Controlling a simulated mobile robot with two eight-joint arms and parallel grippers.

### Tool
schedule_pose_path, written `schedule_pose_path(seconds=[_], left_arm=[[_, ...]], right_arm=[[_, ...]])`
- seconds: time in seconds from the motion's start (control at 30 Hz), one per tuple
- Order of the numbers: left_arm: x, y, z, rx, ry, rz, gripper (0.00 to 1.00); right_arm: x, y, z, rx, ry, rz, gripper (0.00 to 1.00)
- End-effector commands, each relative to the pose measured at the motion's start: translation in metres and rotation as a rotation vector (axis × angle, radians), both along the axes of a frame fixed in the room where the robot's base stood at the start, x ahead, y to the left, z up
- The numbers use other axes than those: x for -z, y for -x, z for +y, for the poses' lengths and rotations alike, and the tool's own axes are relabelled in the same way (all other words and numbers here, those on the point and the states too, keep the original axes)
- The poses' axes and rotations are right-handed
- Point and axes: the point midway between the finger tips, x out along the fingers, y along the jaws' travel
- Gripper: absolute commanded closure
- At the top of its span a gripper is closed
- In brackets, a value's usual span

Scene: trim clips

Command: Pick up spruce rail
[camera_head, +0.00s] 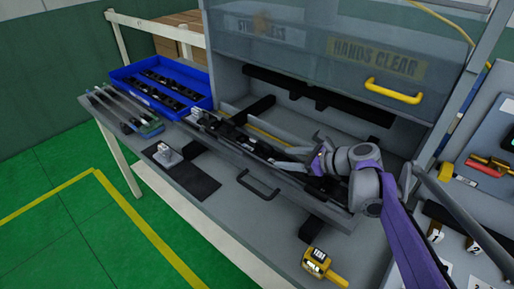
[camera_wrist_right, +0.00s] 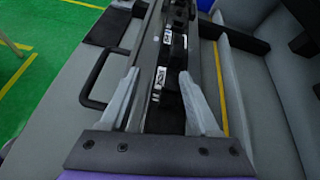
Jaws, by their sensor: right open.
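Several long thin rails (camera_head: 118,106) lie side by side at the table's far left in the head view; one has a green end piece (camera_head: 150,128). I cannot tell for sure which one is the spruce rail. A long dark rail-like bar (camera_head: 240,137) with small white-labelled clips lies in the grey drawer-like fixture, and it shows in the wrist view (camera_wrist_right: 170,60). My right gripper (camera_head: 318,150) is above this bar, its fingers open on either side of it in the wrist view (camera_wrist_right: 158,85). Contact cannot be told. My left gripper is not in view.
A blue bin (camera_head: 163,84) with dark clips stands at the back left. A clear guard with a yellow handle (camera_head: 393,91) hangs above the fixture. A black handle (camera_head: 258,186) sticks out in front. A yellow device (camera_head: 318,263) lies near the front edge.

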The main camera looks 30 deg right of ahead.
Motion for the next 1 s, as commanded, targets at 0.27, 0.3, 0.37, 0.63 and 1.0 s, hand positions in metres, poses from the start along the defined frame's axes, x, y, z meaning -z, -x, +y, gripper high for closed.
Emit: schedule_pose_path(seconds=[0.27,0.3,0.37,0.63,1.0], left_arm=[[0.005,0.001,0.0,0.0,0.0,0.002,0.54],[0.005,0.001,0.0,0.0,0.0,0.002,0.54],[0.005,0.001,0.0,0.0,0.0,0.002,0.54],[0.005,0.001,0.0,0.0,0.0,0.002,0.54],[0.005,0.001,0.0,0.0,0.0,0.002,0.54]], right_arm=[[-0.003,-0.029,-0.02,0.094,-0.159,-0.017,0.38],[0.0,-0.035,-0.016,0.094,-0.158,-0.017,0.38],[0.003,-0.042,-0.013,0.093,-0.156,-0.017,0.38],[0.011,-0.062,-0.003,0.094,-0.155,-0.017,0.38],[0.026,-0.098,0.016,0.094,-0.153,-0.016,0.38]])
